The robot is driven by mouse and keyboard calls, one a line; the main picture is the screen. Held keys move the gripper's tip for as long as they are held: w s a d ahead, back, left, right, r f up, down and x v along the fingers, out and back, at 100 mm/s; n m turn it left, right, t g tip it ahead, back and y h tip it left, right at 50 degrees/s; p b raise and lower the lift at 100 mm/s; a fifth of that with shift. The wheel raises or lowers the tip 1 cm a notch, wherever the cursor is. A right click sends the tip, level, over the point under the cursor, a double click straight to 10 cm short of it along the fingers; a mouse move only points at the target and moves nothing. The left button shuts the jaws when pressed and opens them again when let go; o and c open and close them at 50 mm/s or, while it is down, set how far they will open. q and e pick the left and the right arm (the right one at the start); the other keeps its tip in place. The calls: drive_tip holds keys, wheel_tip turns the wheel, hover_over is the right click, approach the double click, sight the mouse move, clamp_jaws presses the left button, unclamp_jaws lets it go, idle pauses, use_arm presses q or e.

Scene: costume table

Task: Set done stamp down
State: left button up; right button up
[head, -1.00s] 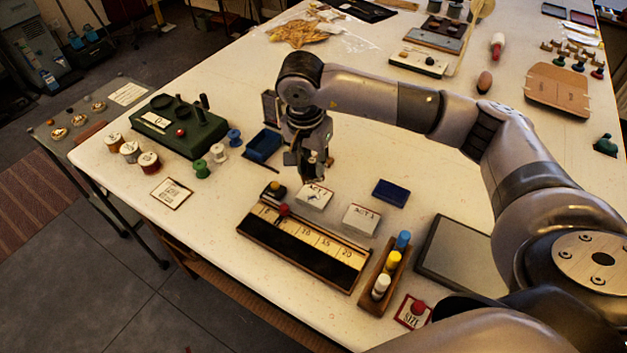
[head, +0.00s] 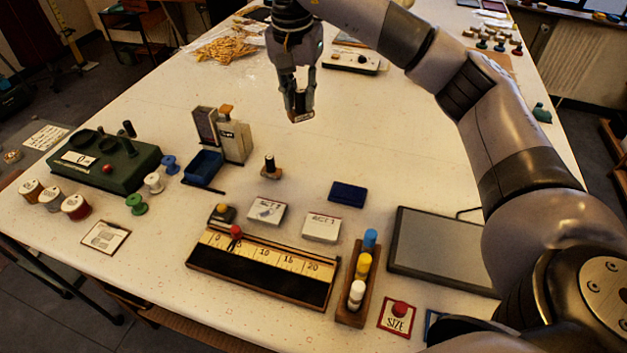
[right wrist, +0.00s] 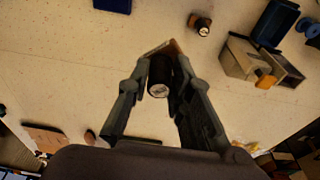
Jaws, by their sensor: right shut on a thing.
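My right gripper (head: 300,92) is shut on a stamp (head: 301,116), high above the far part of the table. The stamp has a dark round handle and a wooden block with a pale label too small to read. In the right wrist view the stamp (right wrist: 159,78) sits between the two fingers, its block beyond their tips. A second stamp (head: 270,168) with a dark handle and wooden base stands upright on the table (head: 400,150); it also shows in the right wrist view (right wrist: 202,25). My left gripper is not in view.
A blue pad (head: 347,193) and white cards (head: 322,227) lie near the number board (head: 265,265). A grey and wooden device (head: 232,137) stands beside a blue tray (head: 204,168). A grey flat panel (head: 440,250) lies at right.

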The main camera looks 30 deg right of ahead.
wheel_tip(320, 180, down, 16)
drive_tip(key=shift+p, duration=0.85)
wheel_tip(320, 180, down, 3)
drive_tip(key=shift+f+p, duration=0.1)
drive_tip(key=shift+p, duration=0.3)
drive_tip(key=shift+f, duration=0.25)
drive_tip(key=o, duration=0.9)
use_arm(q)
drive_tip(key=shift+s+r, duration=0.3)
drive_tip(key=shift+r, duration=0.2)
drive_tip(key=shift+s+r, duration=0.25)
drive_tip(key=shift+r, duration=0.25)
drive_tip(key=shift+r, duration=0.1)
use_arm(e)
drive_tip(key=shift+r, duration=0.1)
